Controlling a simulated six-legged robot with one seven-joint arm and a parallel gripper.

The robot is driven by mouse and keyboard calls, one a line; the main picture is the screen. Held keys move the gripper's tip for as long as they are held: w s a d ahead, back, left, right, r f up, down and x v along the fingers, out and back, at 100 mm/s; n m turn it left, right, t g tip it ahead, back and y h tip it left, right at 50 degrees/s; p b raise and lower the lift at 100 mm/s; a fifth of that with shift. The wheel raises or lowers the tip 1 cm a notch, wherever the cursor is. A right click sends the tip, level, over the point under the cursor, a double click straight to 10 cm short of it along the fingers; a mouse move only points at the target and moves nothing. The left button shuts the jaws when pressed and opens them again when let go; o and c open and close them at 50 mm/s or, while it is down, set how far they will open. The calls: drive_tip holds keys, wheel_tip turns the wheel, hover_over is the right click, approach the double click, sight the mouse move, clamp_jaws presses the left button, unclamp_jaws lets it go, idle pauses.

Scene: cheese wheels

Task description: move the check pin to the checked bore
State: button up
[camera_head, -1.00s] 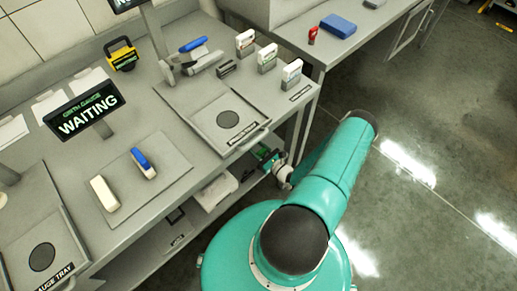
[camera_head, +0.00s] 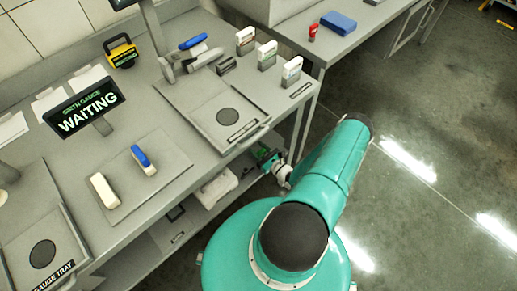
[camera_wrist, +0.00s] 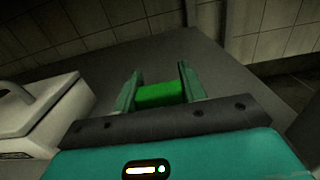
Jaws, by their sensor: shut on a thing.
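My gripper (camera_wrist: 159,82) is shut on a bright green block (camera_wrist: 162,95), which sits between its two green fingers in the wrist view. In the head view my gripper (camera_head: 266,156) is low beside the bench's front edge, near the lower shelf, and its fingers are too small to make out. I cannot tell whether the green block is the check pin. A grey tray with a dark round disc or bore (camera_head: 227,117) lies on the bench above and left of my gripper. A similar dark round spot (camera_head: 42,254) is on the gauge tray (camera_head: 70,262). I cannot tell which is the checked bore.
A sign reading "GIRTH GAUGE WAITING" (camera_head: 85,107) stands on the bench. A cream block (camera_head: 104,190) and a blue-topped block (camera_head: 144,160) lie on a grey mat. A white case (camera_head: 219,187) is on the lower shelf. The floor at right is clear.

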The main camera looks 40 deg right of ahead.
drive_tip(key=o, duration=1.1)
drive_tip(key=shift+f, duration=0.1)
drive_tip(key=shift+c, duration=0.2)
drive_tip(key=shift+s, duration=0.1)
drive_tip(key=s, duration=1.3)
drive_tip(key=shift+s+d, duration=0.2)
drive_tip(key=shift+s, duration=0.15)
